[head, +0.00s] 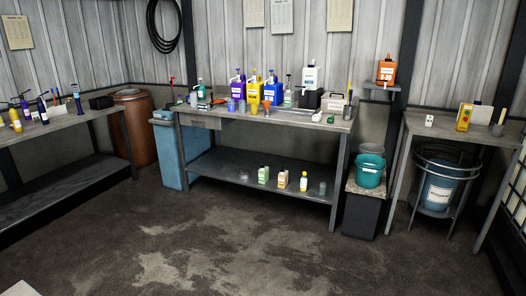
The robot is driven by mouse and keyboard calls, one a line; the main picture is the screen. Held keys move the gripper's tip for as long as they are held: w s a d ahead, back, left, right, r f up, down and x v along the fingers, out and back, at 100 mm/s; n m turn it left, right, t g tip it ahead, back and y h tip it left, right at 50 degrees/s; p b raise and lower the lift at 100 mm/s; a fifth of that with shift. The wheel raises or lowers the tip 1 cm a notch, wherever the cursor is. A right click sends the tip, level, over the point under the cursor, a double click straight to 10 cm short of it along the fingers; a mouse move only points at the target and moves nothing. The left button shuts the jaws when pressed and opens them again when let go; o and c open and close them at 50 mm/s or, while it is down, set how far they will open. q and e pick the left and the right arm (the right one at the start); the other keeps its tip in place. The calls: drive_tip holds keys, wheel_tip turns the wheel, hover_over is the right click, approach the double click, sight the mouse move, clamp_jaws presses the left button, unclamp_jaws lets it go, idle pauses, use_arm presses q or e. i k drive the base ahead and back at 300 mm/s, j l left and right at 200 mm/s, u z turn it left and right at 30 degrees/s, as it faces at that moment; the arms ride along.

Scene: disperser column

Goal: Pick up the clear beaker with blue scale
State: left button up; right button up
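I cannot single out the clear beaker with blue scale with certainty; things are small and far off. Small beaker-like vessels stand along the front of the middle workbench (215,113), including a bluish one (232,105). Neither of my grippers shows in this view.
Several coloured jugs, such as a yellow one (254,91), crowd the middle bench. A blue bin (170,155) stands at its left end, a teal bucket (369,172) on a stand at its right. Side tables flank both sides. The stained floor (220,245) in front is open.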

sight(231, 102)
drive_tip(key=i+l+z, duration=0.2)
drive_tip(key=i, duration=0.2)
drive_tip(key=i+l+z, duration=0.2)
drive_tip(key=i, duration=0.2)
drive_tip(key=i+l+z, duration=0.2)
drive_tip(key=i, duration=0.2)
drive_tip(key=i+j+u, duration=0.2)
drive_tip(key=i+u, duration=0.15)
drive_tip(key=i, duration=0.2)
drive_tip(key=i+u, duration=0.3)
drive_tip(key=i, duration=0.3)
drive_tip(key=i+l+u, duration=0.1)
drive_tip(key=i+u, duration=0.25)
drive_tip(key=i, duration=0.2)
